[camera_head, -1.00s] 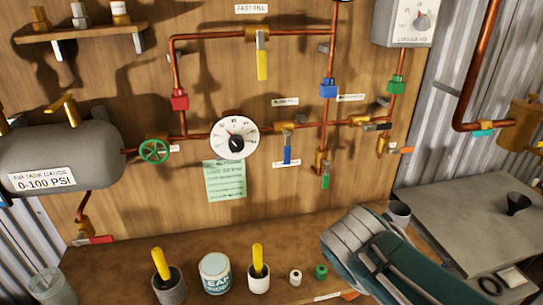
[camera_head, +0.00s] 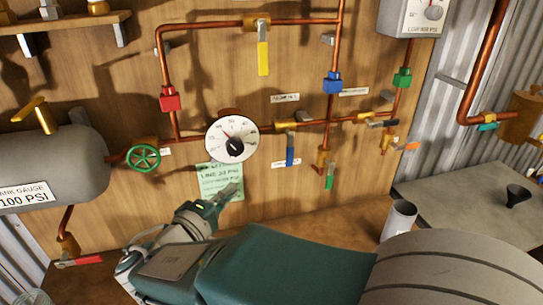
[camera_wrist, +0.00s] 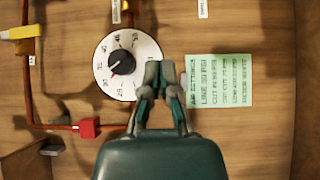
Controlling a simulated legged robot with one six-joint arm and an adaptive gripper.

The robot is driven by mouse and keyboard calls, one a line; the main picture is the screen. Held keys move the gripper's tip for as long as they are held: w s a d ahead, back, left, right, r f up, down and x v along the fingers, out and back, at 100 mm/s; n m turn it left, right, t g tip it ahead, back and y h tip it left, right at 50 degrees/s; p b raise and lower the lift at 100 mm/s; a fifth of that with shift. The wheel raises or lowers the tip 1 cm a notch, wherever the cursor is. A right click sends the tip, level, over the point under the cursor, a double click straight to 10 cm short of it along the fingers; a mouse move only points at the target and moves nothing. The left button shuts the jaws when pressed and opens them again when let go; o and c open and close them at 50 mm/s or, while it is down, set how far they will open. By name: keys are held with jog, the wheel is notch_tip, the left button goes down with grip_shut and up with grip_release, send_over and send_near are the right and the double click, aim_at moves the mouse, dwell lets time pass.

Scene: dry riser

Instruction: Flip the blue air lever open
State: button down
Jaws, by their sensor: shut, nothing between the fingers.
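The blue lever (camera_head: 290,150) hangs straight down from a brass valve (camera_head: 284,127) on the horizontal copper pipe, just right of the round white gauge (camera_head: 231,139). My gripper (camera_head: 228,192) is shut and empty in front of the green note (camera_head: 220,181), below the gauge and to the lower left of the blue lever, apart from it. In the wrist view my gripper's fingertips (camera_wrist: 159,76) show between the gauge (camera_wrist: 121,63) and the note (camera_wrist: 219,81). I cannot make out the blue lever in that view.
A yellow lever (camera_head: 263,58) hangs above, and a green lever (camera_head: 329,182) to the lower right. A green handwheel (camera_head: 143,158) and a grey tank (camera_head: 50,165) are at the left. My arm covers much of the brown bench; a grey cup (camera_head: 398,220) stands at its right.

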aim_at(289, 149)
jog(key=s+d+x, duration=0.1)
jog(key=d+x, duration=0.1)
jog(key=x, duration=1.1)
jog(key=shift+s+d, duration=0.25)
jog(key=shift+d, duration=0.1)
